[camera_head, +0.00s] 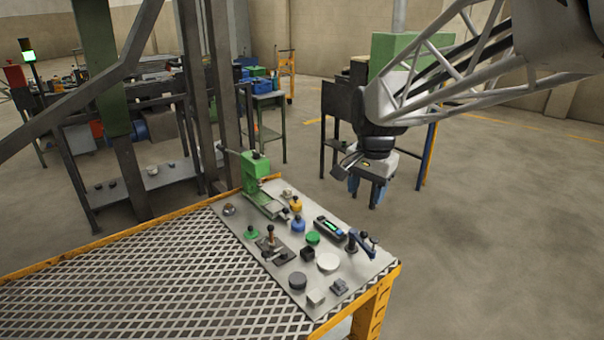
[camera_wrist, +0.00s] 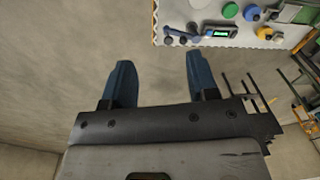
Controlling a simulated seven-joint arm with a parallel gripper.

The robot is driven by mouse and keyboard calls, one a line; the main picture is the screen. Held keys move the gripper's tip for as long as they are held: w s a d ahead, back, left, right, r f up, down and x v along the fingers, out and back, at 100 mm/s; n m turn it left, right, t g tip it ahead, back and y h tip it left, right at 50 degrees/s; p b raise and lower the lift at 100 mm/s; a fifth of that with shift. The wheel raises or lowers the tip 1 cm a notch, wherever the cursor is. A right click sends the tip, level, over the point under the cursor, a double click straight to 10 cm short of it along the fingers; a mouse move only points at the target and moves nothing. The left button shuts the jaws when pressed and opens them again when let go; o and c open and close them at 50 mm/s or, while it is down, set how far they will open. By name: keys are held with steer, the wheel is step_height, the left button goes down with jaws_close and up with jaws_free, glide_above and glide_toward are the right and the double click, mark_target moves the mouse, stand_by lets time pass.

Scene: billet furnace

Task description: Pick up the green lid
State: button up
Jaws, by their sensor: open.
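A round green lid (camera_head: 313,238) lies on the grey plate of the workbench, just left of a dark device with a green screen. It also shows in the wrist view (camera_wrist: 231,10) near the top edge. A second small green piece (camera_head: 251,232) with an upright stem sits farther left on the plate. My gripper (camera_head: 366,190) hangs in the air beyond the plate's right side, pointing down, apart from everything. In the wrist view its two blue fingers (camera_wrist: 160,64) are spread with only bare floor between them.
The device (camera_head: 329,229), a blue-handled tool (camera_head: 362,243), a white disc (camera_head: 328,263) and a black block (camera_head: 307,253) crowd around the lid. Blue (camera_head: 298,224) and yellow (camera_head: 296,204) knobbed pieces stand behind it, near a green press (camera_head: 256,175). Open floor surrounds my gripper.

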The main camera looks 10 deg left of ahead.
steer(key=w+a+f+m, duration=0.35)
steer(key=w+a, duration=0.45)
steer(key=w, duration=0.3)
steer(key=m+g, duration=0.3)
steer(key=m, duration=0.3)
glide_above(250, 226)
steer(key=w, duration=0.2)
step_height(250, 226, down, 25)
steer(key=shift+s+a+h, duration=0.2)
steer(key=shift+a+h, duration=0.05)
steer(key=shift+h, duration=0.15)
steer(key=shift+s+f, duration=0.25)
steer(key=shift+f, duration=0.95)
steer(key=shift+s+d+f, duration=0.1)
steer(key=shift+s+f, duration=0.15)
steer(key=shift+f, duration=1.05)
steer(key=shift+s+d+f, duration=0.1)
steer(key=shift+s+f, duration=0.1)
steer(key=shift+f, duration=1.05)
